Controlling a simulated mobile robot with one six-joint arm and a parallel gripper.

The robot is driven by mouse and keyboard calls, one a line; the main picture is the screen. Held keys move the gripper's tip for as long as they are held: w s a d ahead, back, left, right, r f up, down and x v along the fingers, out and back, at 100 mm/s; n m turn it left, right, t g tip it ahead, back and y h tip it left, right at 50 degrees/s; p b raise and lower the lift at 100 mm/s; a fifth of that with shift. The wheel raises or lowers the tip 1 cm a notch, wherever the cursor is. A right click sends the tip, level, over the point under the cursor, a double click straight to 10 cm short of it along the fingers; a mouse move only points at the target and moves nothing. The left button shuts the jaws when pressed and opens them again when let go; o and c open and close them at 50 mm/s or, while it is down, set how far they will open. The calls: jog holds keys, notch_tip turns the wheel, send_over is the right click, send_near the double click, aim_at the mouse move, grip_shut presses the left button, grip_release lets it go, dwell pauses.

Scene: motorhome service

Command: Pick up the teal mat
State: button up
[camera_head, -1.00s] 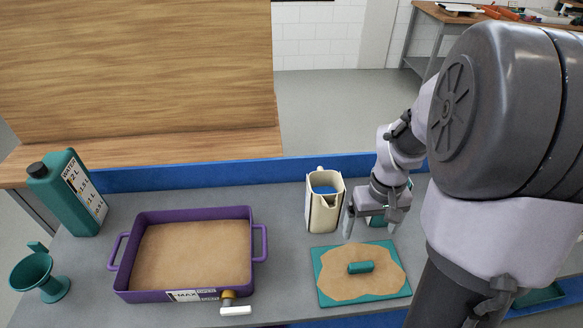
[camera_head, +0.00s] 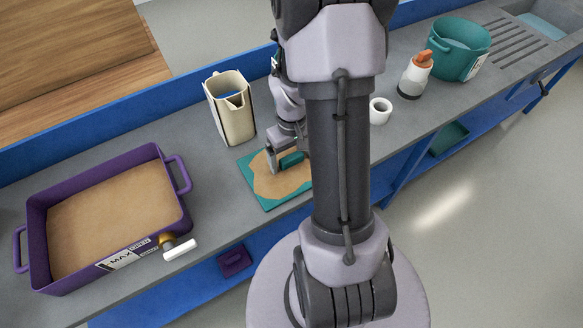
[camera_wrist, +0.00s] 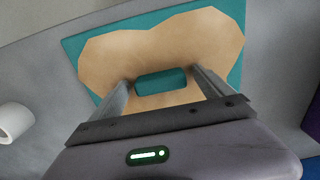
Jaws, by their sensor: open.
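The teal mat (camera_head: 246,173) lies flat on the grey counter, with a tan irregular patch over most of it and a teal block-like grip (camera_head: 291,159) standing at its middle. The mat also fills the upper part of the wrist view (camera_wrist: 75,45). My gripper (camera_head: 286,166) is over the mat, partly hidden by my arm in the head view. In the wrist view my open gripper (camera_wrist: 163,84) has one finger on each side of the teal grip (camera_wrist: 161,81). I cannot tell whether the fingers touch it.
A cream jug (camera_head: 232,108) stands just behind the mat. A purple tray (camera_head: 176,218) with a tap is to the left. A white roll (camera_head: 380,111), a white bottle with an orange top (camera_head: 415,75) and a teal tub (camera_head: 459,48) stand to the right.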

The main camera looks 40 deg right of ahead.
jog(key=shift+r, duration=0.1)
grip_shut()
dwell(0.3)
